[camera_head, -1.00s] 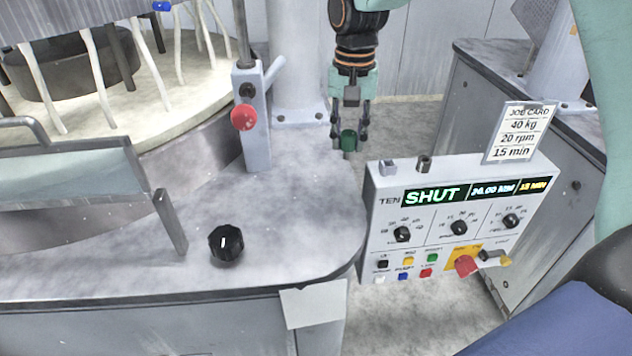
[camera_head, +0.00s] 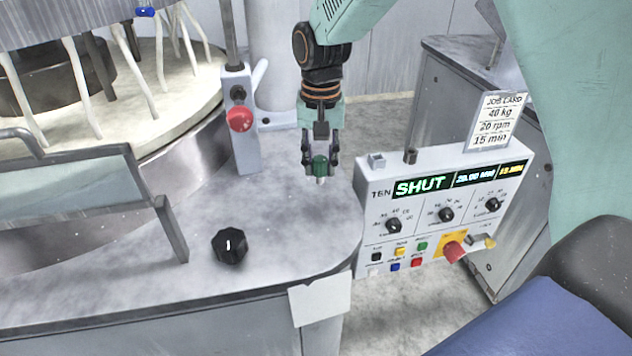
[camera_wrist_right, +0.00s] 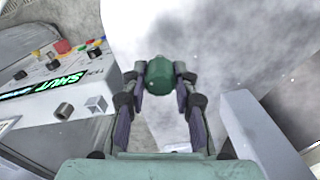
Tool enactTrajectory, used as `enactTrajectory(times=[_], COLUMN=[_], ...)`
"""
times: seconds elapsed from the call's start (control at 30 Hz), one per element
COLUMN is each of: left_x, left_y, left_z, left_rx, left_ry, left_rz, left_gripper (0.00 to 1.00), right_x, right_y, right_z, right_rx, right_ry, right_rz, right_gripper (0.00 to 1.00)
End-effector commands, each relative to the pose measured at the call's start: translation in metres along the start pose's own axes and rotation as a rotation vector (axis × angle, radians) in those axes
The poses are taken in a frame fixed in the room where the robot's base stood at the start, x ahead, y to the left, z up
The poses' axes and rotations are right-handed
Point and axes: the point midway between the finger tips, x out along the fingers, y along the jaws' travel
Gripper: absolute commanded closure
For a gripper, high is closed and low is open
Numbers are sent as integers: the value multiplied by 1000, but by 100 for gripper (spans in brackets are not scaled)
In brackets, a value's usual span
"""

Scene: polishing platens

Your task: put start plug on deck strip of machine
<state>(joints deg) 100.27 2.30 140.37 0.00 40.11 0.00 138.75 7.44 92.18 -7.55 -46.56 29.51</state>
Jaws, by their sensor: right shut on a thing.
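The start plug (camera_head: 320,167) is a small green piece with a pale lower tip. My right gripper (camera_head: 319,166) is shut on it and holds it pointing down, over the right part of the grey deck strip (camera_head: 290,215). Whether the plug touches the deck is hard to tell; it looks held above it. In the right wrist view the plug (camera_wrist_right: 160,78) sits between the two fingertips, with the pale deck (camera_wrist_right: 235,50) beyond. My left gripper is not in view.
A black knob (camera_head: 230,246) stands on the deck. A post with a red button (camera_head: 240,119) rises behind it, left of my right gripper. The control panel (camera_head: 440,215) reading SHUT is to the right, with a job card (camera_head: 495,121) on top. Bare deck surrounds the knob.

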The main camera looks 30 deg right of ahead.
Motion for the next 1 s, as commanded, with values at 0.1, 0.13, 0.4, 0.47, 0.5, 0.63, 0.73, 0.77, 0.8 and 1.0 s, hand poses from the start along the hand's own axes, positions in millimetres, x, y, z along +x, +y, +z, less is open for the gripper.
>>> enactTrajectory(times=[0.1, 0.13, 0.4, 0.47, 0.5, 0.63, 0.73, 0.77, 0.8, 1.0], left_x=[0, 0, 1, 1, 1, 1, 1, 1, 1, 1], left_y=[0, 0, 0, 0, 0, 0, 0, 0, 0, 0], left_z=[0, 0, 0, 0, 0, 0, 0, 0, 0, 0], left_rx=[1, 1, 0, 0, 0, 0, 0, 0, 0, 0], left_ry=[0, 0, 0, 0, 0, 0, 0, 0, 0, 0], left_rz=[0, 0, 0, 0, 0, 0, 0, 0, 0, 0], left_gripper=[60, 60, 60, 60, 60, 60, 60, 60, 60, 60], right_x=[15, 17, 44, 52, 55, 56, 56, 56, 57, 58], right_y=[1, 0, 0, 0, 0, -1, -2, -1, -1, -1], right_z=[0, 0, 2, 1, 1, 1, 1, 1, 1, 1], right_rx=[1, 1, 3, 3, 3, 3, 3, 3, 3, 3], right_ry=[-1, 0, -3, -1, -1, 2, 2, 1, 1, 1], right_rz=[0, 0, 2, 1, 1, -1, 0, 0, 0, 0], right_gripper=[100, 100, 100, 100, 100, 100, 100, 100, 100, 60])
